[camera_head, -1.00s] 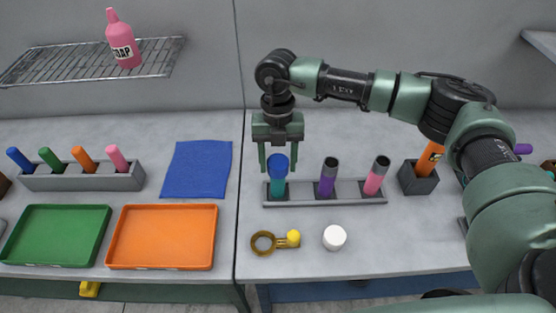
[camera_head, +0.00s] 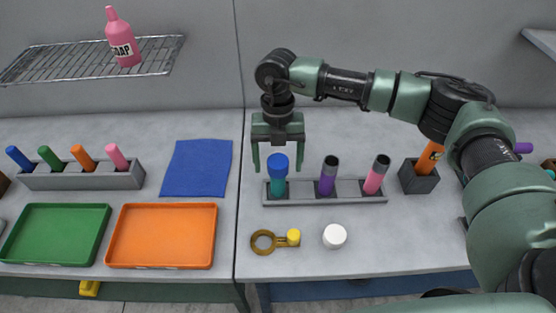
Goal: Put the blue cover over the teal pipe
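The teal pipe (camera_head: 278,187) stands upright in the left slot of a grey rack (camera_head: 348,200). The blue cover (camera_head: 277,166) sits on top of the teal pipe, over its upper end. My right gripper (camera_head: 278,165) is open, with its fingers spread wide on either side of the cover and a little behind it. A gap shows between the fingers and the cover. My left gripper is not in view.
A purple pipe (camera_head: 327,177) and a pink pipe (camera_head: 376,174) stand in the same rack. In front lie a brass ring tool with a yellow end (camera_head: 264,242) and a white cap (camera_head: 334,236). A grey block (camera_head: 418,178) holds an orange object. A blue cloth (camera_head: 196,168) lies left.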

